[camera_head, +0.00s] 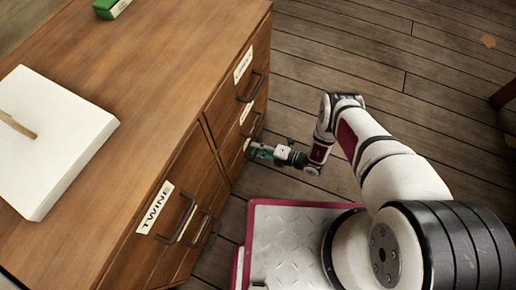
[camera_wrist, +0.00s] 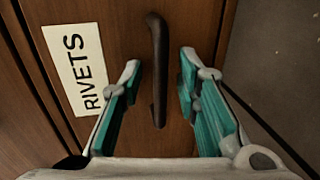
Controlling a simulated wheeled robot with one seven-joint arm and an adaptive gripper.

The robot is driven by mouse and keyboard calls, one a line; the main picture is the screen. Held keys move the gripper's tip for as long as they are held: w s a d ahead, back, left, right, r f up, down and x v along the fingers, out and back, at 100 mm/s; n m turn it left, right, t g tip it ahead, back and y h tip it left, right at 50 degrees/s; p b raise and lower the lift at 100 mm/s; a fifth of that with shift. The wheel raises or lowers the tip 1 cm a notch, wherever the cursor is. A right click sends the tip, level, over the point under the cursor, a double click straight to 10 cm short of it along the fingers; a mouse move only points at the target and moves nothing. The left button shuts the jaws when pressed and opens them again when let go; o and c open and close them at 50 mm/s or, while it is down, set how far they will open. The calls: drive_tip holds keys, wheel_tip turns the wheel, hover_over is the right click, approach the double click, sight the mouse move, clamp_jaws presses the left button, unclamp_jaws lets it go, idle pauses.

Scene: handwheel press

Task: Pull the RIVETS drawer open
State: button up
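The RIVETS drawer (camera_wrist: 172,45) fills the wrist view, with its white RIVETS label (camera_wrist: 76,68) on the left. Its dark bar handle (camera_wrist: 157,70) stands out from the front. My gripper (camera_wrist: 160,75) is open, with one teal-padded finger on each side of the handle; both fingers look apart from it. In the head view my gripper (camera_head: 262,152) is at the cabinet's right-hand drawer column, low down. There the RIVETS label cannot be read and the handle is hidden by the gripper.
The wooden cabinet (camera_head: 150,75) has other handled drawers, one labelled TWINE (camera_head: 155,207). On its top lie a white slab (camera_head: 60,150) with a wooden stick and a green box (camera_head: 111,8). A wooden leg (camera_head: 503,95) shows at the right edge.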

drive_tip(key=shift+c, duration=0.6)
clamp_jaws()
